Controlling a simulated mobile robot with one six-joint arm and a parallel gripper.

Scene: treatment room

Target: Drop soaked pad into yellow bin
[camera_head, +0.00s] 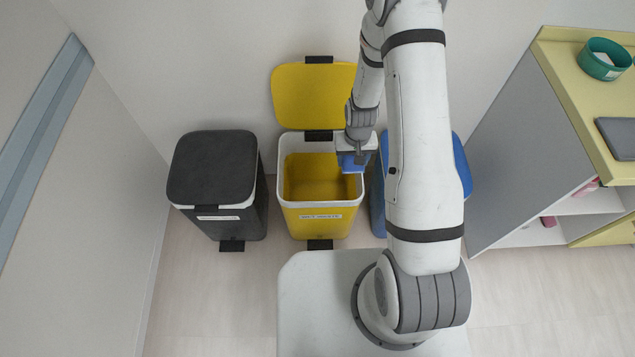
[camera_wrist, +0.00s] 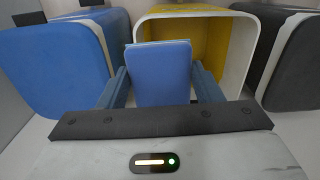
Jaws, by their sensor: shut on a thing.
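The yellow bin (camera_head: 321,218) stands against the wall with its yellow lid (camera_head: 308,95) raised. Its inside looks empty in the head view. My gripper (camera_head: 353,160) is at the bin's right rim, near the upper right corner. It is shut on a blue pad (camera_head: 353,165), which also shows as a flat light-blue block between the fingers in the wrist view (camera_wrist: 161,75). In the wrist view the pad overlaps the edge of the bin's opening (camera_wrist: 215,38). I cannot tell the exact height of the pad above the rim.
A dark grey bin (camera_head: 212,168) with a shut lid stands left of the yellow one. A blue bin (camera_head: 461,165) stands to the right, partly hidden by my arm. A cabinet (camera_head: 530,130) with a green bowl (camera_head: 605,60) is at the far right.

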